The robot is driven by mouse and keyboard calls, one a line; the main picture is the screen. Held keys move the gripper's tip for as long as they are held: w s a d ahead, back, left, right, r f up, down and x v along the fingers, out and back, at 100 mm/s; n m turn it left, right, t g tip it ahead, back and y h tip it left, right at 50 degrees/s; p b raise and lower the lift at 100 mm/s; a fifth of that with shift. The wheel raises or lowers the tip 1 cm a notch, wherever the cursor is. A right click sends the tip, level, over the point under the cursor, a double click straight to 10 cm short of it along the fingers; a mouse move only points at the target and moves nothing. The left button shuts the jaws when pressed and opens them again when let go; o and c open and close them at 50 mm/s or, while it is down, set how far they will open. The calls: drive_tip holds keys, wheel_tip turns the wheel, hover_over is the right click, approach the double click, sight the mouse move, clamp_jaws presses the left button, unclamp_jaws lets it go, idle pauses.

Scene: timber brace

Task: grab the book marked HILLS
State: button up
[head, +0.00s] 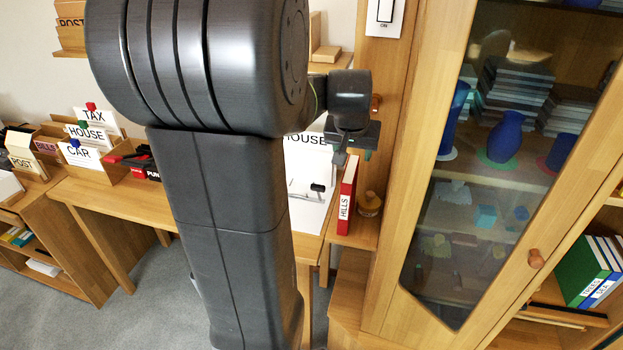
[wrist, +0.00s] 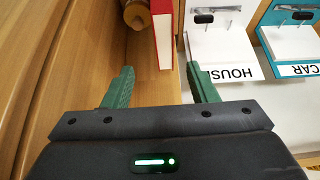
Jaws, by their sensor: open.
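The book marked HILLS (head: 346,196) is red with a white label on its spine. It stands upright on a narrow wooden shelf, left of the glass cabinet. In the wrist view the red book (wrist: 162,32) is ahead of my gripper (wrist: 160,85), between the lines of the two green fingers. My gripper is open and empty, with a gap between its fingertips and the book. In the head view my gripper (head: 350,155) is just above the book, and my arm hides part of the desk beside it.
A small brown-yellow object (head: 370,204) stands close to the book's right; it also shows in the wrist view (wrist: 136,14). A white HOUSE board (head: 308,165) is left of the book. The glass-door cabinet (head: 408,235) is close on the right.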

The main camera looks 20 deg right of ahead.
sight(351, 169)
drive_tip(key=shift+w, duration=0.5)
drive_tip(key=shift+w+f, duration=0.25)
drive_tip(key=x, duration=0.7)
drive_tip(key=shift+w+d+f, duration=0.1)
drive_tip(key=shift+d+f, duration=0.05)
drive_tip(key=shift+f, duration=0.15)
drive_tip(key=shift+p+x, duration=0.7)
drive_tip(key=shift+x, duration=1.9)
drive_tip(key=shift+f+b, duration=0.3)
drive_tip(key=shift+b, duration=0.1)
drive_tip(key=shift+c, duration=0.4)
clamp_jaws()
